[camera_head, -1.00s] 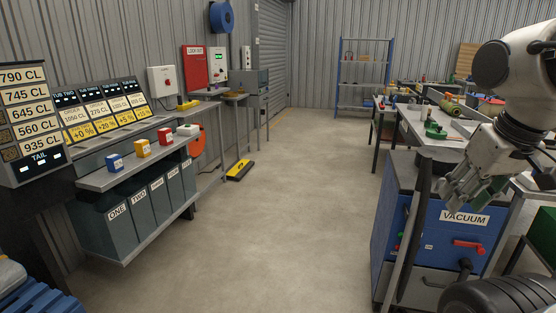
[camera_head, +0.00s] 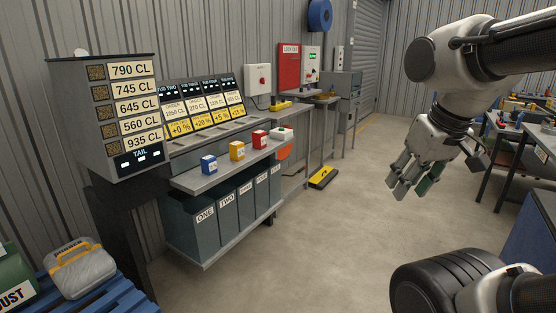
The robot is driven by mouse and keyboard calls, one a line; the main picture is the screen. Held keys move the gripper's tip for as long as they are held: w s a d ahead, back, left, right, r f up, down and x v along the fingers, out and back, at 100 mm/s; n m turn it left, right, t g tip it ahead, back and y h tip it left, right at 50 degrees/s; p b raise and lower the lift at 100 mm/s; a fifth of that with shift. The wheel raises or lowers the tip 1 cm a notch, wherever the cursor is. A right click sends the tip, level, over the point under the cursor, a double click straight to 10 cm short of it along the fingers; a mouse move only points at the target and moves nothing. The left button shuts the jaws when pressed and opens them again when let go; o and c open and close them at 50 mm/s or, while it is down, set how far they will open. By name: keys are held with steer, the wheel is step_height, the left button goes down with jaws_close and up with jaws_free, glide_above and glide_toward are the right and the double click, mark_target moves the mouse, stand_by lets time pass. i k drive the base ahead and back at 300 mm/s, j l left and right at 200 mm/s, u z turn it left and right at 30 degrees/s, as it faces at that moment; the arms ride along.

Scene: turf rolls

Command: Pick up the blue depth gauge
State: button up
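My gripper (camera_head: 412,184) hangs in the air at the right of the picture, over the floor. Its grey fingers look spread, with a green part showing among them. I see nothing clearly held. I cannot make out a depth gauge for certain. A small blue block with a white label (camera_head: 209,165) sits on the grey shelf (camera_head: 190,182) at the left, well away from my gripper. It is too small to tell what it is.
Yellow (camera_head: 237,151) and red (camera_head: 260,140) blocks share the shelf, above labelled grey bins (camera_head: 205,228). A price board (camera_head: 130,105) stands left. A yellow-handled case (camera_head: 80,268) lies on a blue pallet. The middle floor is clear; benches stand right.

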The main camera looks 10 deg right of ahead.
mark_target(521, 115)
steer(key=i+z, duration=0.25)
steer(key=i, duration=0.3)
steer(key=i+j+z, duration=0.2)
steer(key=i, duration=0.3)
steer(key=i+l+z, duration=0.15)
steer(key=i+z, duration=0.55)
steer(key=i+j+z, duration=0.1)
steer(key=i+z, duration=0.25)
steer(key=i, duration=2.35)
steer(key=i+z, duration=0.15)
steer(key=i, duration=0.6)
steer(key=i+z, duration=0.2)
steer(key=i, duration=0.6)
steer(key=i+j+z, duration=0.15)
steer(key=i, duration=0.6)
steer(key=i+l+z, duration=0.1)
steer(key=i+z, duration=0.25)
steer(key=i+j+z, duration=0.1)
steer(key=i+z, duration=0.25)
steer(key=i, duration=0.25)
steer(key=i+j+z, duration=0.2)
steer(key=i+z, duration=0.15)
steer(key=i+j+z, duration=0.4)
steer(key=i, duration=0.15)
